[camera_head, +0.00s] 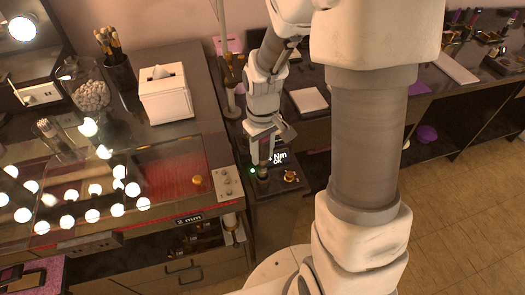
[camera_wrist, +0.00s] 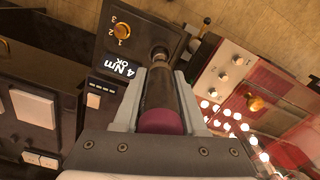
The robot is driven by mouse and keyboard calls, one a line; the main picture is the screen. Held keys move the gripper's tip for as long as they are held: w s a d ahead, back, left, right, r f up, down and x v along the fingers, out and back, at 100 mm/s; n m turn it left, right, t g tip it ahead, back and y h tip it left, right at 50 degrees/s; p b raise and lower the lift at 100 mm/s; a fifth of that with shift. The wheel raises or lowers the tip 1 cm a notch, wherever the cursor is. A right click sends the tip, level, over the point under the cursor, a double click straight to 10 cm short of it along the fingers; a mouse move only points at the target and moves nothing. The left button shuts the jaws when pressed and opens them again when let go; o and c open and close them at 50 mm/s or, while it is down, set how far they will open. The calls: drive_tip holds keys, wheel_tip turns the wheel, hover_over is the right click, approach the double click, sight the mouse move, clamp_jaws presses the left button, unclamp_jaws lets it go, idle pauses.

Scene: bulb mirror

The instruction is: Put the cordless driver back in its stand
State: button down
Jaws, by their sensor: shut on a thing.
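My gripper (camera_wrist: 160,98) is shut on the cordless driver (camera_wrist: 158,88), a dark cylinder with a maroon end, lying between the two grey fingers in the wrist view. The driver's far end meets a round grey metal piece at the edge of a black panel (camera_wrist: 108,48) reading "4 Nm OK"; I cannot tell whether it touches or sits in it. In the head view my gripper (camera_head: 264,150) points down over the same black panel (camera_head: 272,190), beside a green light. The driver is mostly hidden there. I cannot make out the stand for certain.
A brass knob (camera_head: 291,176) stands on the panel right of my gripper. To the left are a control strip (camera_head: 228,183), a red-lit glass bench top (camera_head: 160,180), a white tissue box (camera_head: 165,95) and several lit bulbs. A lower shelf bench extends to the right.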

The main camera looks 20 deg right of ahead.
sight(263, 164)
drive_tip(key=shift+f, duration=0.1)
drive_tip(key=shift+f+b, duration=1.95)
drive_tip(key=shift+f, duration=0.35)
drive_tip(key=shift+c, duration=1.9)
unclamp_jaws()
wheel_tip(263, 164, up, 18)
drive_tip(key=shift+f+p, duration=0.25)
drive_tip(key=shift+p, duration=0.65)
